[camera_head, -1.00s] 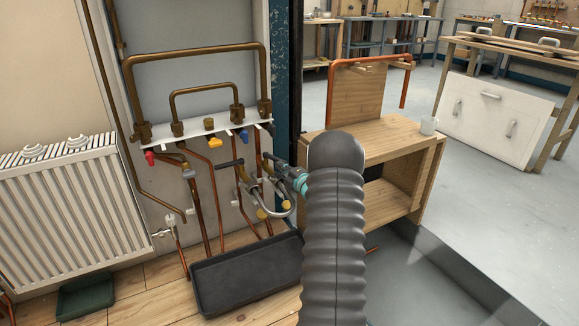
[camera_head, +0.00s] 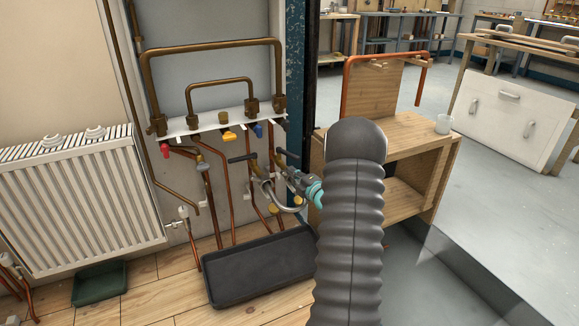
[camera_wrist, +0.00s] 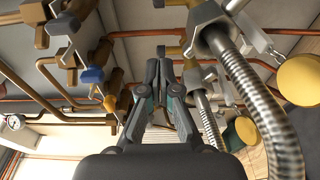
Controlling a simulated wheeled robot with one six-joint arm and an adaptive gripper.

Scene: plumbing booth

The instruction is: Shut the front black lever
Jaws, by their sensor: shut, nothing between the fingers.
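Two black levers show in the head view on the pipework below the white manifold bar: a left one (camera_head: 243,158) and a right one (camera_head: 287,153). I cannot tell for certain which is the front one. My gripper (camera_head: 289,173) is just below the right lever, beside the braided hoses; contact cannot be made out. In the wrist view my gripper (camera_wrist: 163,70) has its fingertips together with nothing held. A dark lever-like shape (camera_wrist: 103,52) shows left of the fingers there. My arm hides part of the pipework's right side.
A braided hose (camera_wrist: 243,75) and yellow caps (camera_wrist: 298,80) crowd the right of the wrist view. A black tray (camera_head: 262,268) lies on the floor below the pipes. A radiator (camera_head: 80,200) stands left, a wooden bench (camera_head: 405,140) right.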

